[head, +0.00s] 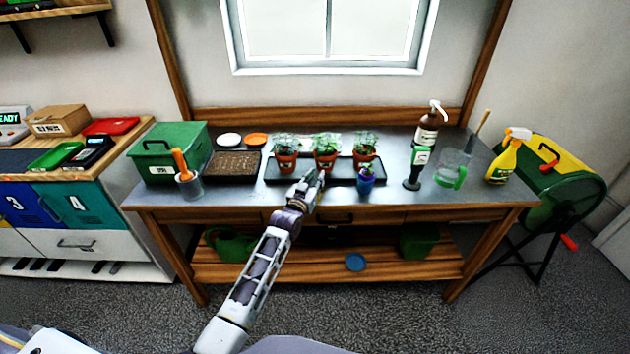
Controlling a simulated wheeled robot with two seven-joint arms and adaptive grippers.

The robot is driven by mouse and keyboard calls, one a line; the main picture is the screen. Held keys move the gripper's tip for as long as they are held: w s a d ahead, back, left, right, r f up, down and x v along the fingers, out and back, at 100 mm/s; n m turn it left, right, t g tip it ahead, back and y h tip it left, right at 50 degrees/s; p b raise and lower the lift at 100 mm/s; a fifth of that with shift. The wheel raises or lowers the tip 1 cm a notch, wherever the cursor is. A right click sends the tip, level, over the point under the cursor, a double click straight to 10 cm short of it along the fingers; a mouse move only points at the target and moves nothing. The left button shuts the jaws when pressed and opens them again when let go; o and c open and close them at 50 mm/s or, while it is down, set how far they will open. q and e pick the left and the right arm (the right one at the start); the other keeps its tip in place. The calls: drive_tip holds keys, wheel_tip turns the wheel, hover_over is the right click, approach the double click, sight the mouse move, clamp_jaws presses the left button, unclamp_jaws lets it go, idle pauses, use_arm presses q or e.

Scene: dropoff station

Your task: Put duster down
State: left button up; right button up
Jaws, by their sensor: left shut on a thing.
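My left gripper (312,184) reaches in over the front edge of the workbench (235,198), in front of the black plant tray (283,178). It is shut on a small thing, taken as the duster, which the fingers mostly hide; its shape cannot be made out. The gripper is close in front of the middle potted plant (325,160); whether it touches the tray cannot be told. My right gripper is not in view.
Left on the bench are a green box (165,155), a cup with an orange-handled tool (188,184) and a soil tray (235,166). Right are a blue pot (366,182), a black-and-green upright item (414,172), a clear jug (452,167) and a yellow spray bottle (505,162).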

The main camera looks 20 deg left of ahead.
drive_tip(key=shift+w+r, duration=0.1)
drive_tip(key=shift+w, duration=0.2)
use_arm(q)
drive_tip(key=shift+f, duration=0.15)
drive_tip(key=o, duration=1)
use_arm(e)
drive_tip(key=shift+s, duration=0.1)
